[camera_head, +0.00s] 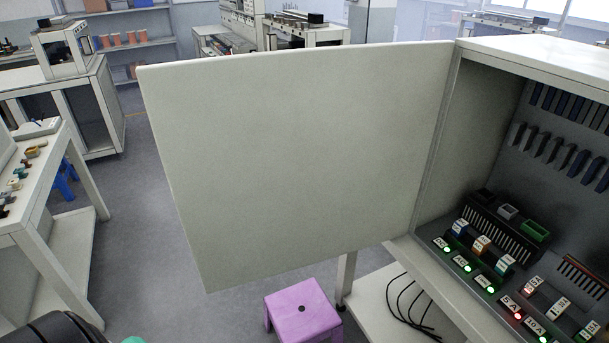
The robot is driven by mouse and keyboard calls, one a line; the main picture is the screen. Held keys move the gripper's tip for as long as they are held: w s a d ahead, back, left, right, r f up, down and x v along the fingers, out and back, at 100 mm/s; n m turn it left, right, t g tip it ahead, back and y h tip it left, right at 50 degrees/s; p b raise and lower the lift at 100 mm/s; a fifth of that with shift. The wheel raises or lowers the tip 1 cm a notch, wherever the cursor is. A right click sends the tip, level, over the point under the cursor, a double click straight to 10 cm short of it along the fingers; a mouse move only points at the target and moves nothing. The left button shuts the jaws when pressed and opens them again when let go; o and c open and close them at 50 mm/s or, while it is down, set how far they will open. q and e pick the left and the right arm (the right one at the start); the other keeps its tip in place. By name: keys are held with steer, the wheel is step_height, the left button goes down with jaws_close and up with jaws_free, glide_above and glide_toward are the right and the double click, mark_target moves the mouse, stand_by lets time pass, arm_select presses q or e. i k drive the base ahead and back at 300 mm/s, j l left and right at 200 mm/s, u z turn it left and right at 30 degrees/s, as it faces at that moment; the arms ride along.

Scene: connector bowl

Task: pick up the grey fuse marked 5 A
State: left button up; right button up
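No fuse that I can make out as grey and marked 5 A shows clearly. Several small loose parts (35,151) in brown, green, white and dark colours lie on the white table at the left edge; their markings are too small to read. In the open cabinet on the right, a row of label plates (511,305) sits along the front, some seeming to read 5 A. Behind them stand a blue-topped fuse (460,227), an orange-topped fuse (481,244) and a teal-topped fuse (505,263). Neither gripper can be made out.
The open cabinet door (300,150) fills the middle. A purple stool (302,312) stands below it. Black cables (408,300) lie on the shelf under the cabinet. A blue stool (64,178) is by the left table. The grey floor between table and door is clear.

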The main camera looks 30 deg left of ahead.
mark_target(529, 289)
steer(key=i+j, duration=0.1)
steer(key=j, duration=0.35)
steer(key=i+j, duration=0.1)
steer(key=j, duration=0.85)
steer(key=i+j, duration=0.15)
steer(key=j, duration=0.35)
steer(key=i+j, duration=0.1)
steer(key=j, duration=0.35)
steer(key=j+z, duration=0.4)
steer(key=j, duration=0.4)
steer(key=j+z, duration=0.45)
steer(key=j, duration=0.35)
steer(key=z, duration=0.8)
steer(key=i+l, duration=0.1)
steer(key=l, duration=0.3)
steer(key=i+l, duration=0.15)
steer(key=l, duration=0.3)
steer(key=i+l, duration=0.1)
steer(key=l, duration=0.3)
steer(key=i+l, duration=0.15)
steer(key=l, duration=0.3)
